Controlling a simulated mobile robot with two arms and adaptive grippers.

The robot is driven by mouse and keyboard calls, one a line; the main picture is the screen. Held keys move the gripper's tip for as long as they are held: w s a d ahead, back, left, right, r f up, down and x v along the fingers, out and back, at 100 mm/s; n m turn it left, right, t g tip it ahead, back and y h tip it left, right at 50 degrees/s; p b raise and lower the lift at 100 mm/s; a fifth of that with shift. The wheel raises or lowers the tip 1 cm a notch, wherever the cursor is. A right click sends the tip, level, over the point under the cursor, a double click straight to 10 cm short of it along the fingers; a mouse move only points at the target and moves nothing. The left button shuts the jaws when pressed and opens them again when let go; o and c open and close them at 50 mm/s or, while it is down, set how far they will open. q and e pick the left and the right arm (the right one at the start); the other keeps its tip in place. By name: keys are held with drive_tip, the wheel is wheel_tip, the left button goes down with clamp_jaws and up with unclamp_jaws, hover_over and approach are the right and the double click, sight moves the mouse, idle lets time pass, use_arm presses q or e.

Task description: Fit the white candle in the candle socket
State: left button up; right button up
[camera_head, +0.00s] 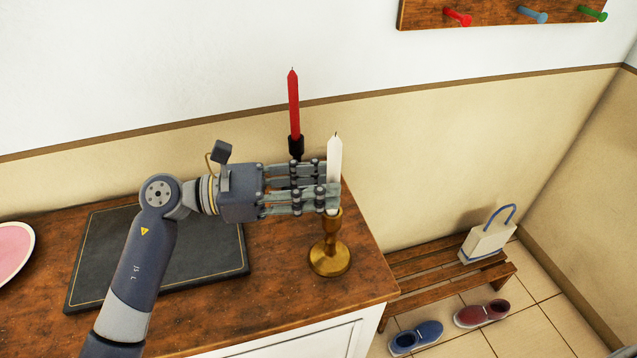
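The white candle (334,155) stands upright, its lower end at the mouth of the brass candle holder (330,258). I cannot tell how deep the candle sits in the socket. The holder stands near the right end of the wooden cabinet top. My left gripper (332,186) comes in from the left, with its fingers closed around the lower half of the candle, just above the socket. The fingers hide part of the candle. My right gripper is not in view.
A red candle (293,105) in a black holder (296,147) stands just behind my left gripper. A dark board (200,258) lies on the cabinet top (285,310) under my arm. A pink plate (14,250) is at the far left. A slatted bench (440,288) stands lower right.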

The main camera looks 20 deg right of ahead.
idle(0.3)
use_arm(q)
drive_tip(key=w+a, duration=0.1)
drive_tip(key=a, duration=1.1)
drive_tip(key=shift+w, duration=0.25)
drive_tip(key=shift+r, duration=0.1)
